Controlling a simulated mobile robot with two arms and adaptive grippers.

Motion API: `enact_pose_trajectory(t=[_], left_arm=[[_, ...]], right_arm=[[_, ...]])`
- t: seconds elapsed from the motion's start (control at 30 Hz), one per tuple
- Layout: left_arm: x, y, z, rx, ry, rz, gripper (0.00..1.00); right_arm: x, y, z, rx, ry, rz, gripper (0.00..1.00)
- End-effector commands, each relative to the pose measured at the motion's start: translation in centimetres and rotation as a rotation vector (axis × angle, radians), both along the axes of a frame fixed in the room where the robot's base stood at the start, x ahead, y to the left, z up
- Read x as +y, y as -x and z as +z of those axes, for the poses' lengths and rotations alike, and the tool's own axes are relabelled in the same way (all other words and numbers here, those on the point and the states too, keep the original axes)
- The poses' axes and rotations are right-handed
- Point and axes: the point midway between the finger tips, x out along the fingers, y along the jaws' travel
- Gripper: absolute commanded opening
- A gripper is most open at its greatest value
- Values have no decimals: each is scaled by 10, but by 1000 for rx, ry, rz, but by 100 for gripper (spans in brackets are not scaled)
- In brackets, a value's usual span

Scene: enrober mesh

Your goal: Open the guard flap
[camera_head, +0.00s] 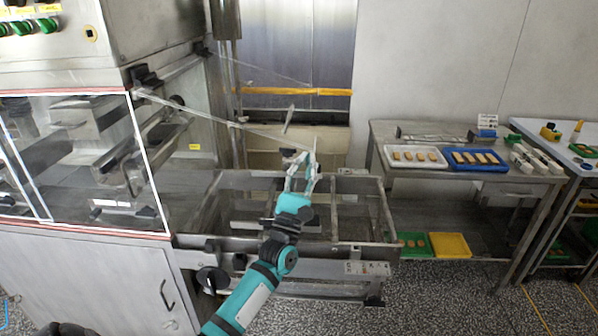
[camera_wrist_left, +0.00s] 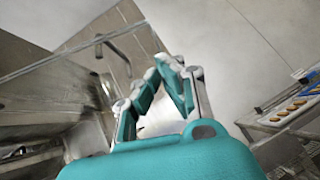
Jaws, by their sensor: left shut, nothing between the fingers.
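The guard flap (camera_head: 235,124) is a clear panel hinged on the steel machine at the left. It stands out from the machine, raised and sloping slightly down to the right, with a grey bar handle (camera_head: 288,120) near its outer edge. In the left wrist view the handle (camera_wrist_left: 112,48) shows at the upper left, with the clear panel's edge beside it. My left gripper (camera_head: 302,158) is shut and empty, just below and right of the handle; contact with the flap's edge cannot be told. Its fingers (camera_wrist_left: 167,72) also show in the left wrist view. My right gripper is not in view.
An open steel conveyor frame (camera_head: 352,247) lies below my left gripper. A steel table (camera_head: 375,150) with a white tray (camera_head: 390,165) and a blue tray (camera_head: 487,168) stands right. A glazed machine housing (camera_head: 80,235) stands left. Speckled floor is free at the front.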

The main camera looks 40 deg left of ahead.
Motion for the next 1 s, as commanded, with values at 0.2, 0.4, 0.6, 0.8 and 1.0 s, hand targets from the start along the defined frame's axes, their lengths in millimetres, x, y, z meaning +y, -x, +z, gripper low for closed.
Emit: enact_pose_trajectory(t=[0.2,0.4,0.6,0.8,1.0], left_arm=[[-3,-2,12,1,0,0,0],[-3,-2,11,2,-1,0,0],[-6,-4,19,-11,16,0,0],[-21,-12,68,-82,120,0,0],[-30,-17,113,-142,218,1,0]], right_arm=[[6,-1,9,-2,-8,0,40],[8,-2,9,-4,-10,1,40],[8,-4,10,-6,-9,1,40],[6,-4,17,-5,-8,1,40],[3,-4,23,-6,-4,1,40]])
